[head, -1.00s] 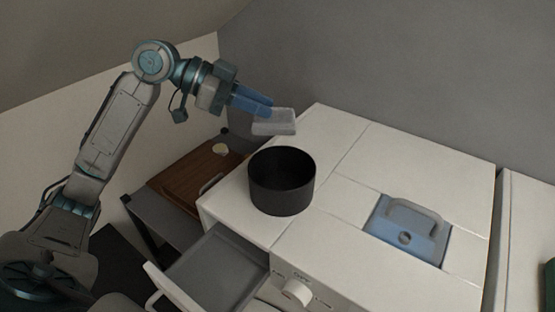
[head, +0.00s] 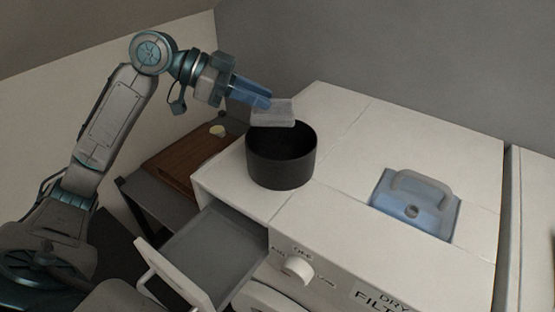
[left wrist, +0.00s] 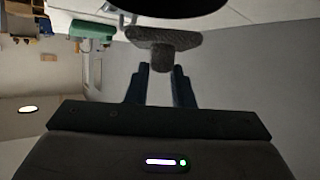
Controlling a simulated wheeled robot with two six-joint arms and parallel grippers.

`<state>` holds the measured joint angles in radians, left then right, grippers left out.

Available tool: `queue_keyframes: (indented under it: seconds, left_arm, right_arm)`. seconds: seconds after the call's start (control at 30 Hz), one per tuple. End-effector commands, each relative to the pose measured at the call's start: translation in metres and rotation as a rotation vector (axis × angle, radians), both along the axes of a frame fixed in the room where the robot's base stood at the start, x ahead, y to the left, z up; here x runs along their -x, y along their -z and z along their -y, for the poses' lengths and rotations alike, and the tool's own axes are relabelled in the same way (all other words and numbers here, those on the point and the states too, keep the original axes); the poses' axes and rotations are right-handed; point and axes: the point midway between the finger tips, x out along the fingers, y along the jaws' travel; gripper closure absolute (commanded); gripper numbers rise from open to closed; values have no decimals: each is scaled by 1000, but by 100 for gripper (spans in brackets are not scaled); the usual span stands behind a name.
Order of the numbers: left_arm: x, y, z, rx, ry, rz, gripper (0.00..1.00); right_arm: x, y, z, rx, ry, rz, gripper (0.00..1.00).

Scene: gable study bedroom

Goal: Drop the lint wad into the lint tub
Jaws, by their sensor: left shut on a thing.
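The lint wad (head: 272,112) is a flat, pale grey slab. My left gripper (head: 264,100) is shut on it and holds it at the back rim of the lint tub in the head view. The lint tub (head: 281,171) is a round black pot, open at the top, standing on the white machine. In the left wrist view the wad (left wrist: 164,47) shows at the fingertips (left wrist: 162,70), with the dark tub (left wrist: 170,4) at the top edge. The tub's floor is too dark to make out. My right gripper is not in view.
The white dryer top (head: 345,190) is clear around the tub. A blue filter piece with a handle (head: 415,203) sits at its right. A grey drawer (head: 213,253) stands open at the front left. A brown board (head: 183,160) lies on a low table at the left.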

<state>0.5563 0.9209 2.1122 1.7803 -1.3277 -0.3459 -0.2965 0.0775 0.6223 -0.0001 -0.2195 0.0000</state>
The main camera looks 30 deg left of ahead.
Motion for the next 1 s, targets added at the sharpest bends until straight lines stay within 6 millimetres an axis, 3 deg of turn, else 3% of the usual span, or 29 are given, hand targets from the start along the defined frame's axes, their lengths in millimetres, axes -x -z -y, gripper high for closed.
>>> queue_keyframes:
  seconds: [0.03,0.07,0.17,0.57,1.0]
  left_arm:
    - [0,0,0,0,0,0,100]
    - [0,0,0,0,0,0,73]
    - [0,0,0,0,0,0,54]
    - [1,0,-3,-3,-1,1,54]
    - [20,-18,-44,-4,-4,-1,54]
  right_arm:
    - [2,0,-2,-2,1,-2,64]
    - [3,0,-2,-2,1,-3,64]
    - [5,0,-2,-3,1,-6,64]
    - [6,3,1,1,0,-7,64]
    - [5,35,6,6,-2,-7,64]
